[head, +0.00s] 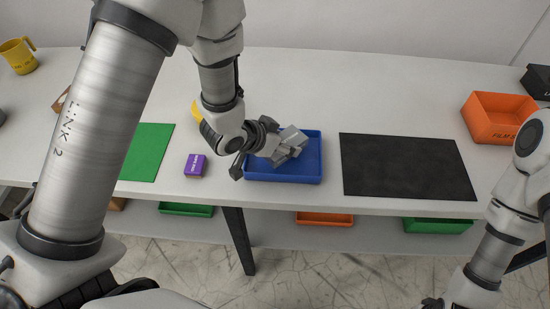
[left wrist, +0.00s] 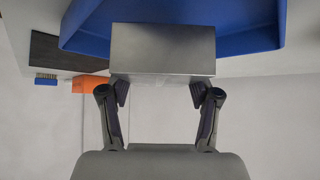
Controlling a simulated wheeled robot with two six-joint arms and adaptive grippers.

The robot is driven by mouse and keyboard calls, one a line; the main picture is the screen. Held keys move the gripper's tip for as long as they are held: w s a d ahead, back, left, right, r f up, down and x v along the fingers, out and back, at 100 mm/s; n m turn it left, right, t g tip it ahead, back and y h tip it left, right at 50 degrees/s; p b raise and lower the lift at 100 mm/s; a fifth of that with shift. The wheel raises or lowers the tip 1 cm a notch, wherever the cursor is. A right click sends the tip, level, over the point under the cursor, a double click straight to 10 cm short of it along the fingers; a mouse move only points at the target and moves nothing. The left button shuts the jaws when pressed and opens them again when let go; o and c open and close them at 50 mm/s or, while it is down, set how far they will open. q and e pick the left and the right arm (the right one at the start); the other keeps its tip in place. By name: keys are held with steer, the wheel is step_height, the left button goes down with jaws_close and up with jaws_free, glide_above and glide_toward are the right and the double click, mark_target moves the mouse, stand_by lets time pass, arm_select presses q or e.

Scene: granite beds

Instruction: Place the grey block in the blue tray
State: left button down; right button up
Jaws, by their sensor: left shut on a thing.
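The grey block (head: 293,134) is held in my left gripper (head: 287,151) over the left and middle part of the blue tray (head: 310,165). In the left wrist view, both fingers (left wrist: 160,98) press on the sides of the metallic grey block (left wrist: 163,50), with the blue tray (left wrist: 255,32) behind it. The block looks tilted in the head view. I cannot tell whether it touches the tray floor. The arm hides part of the tray's left side. My right arm comes in at the lower right, and its fingers are out of view.
A purple box (head: 195,165) and a green mat (head: 147,150) lie left of the tray. A black mat (head: 405,167) lies right of it. An orange bin (head: 497,120) stands further right, and a yellow mug (head: 18,56) far left. Coloured trays sit on the shelf below.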

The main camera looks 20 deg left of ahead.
arm_select(q)
steer(key=shift+w, duration=0.5)
steer(key=f, duration=0.3)
steer(key=shift+s, duration=0.2)
steer(key=shift+w+f, duration=0.15)
steer(key=shift+f, duration=0.1)
steer(key=shift+c, duration=1.2)
jaws_free()
steer(key=shift+s+f, duration=0.1)
steer(key=shift+s, duration=0.1)
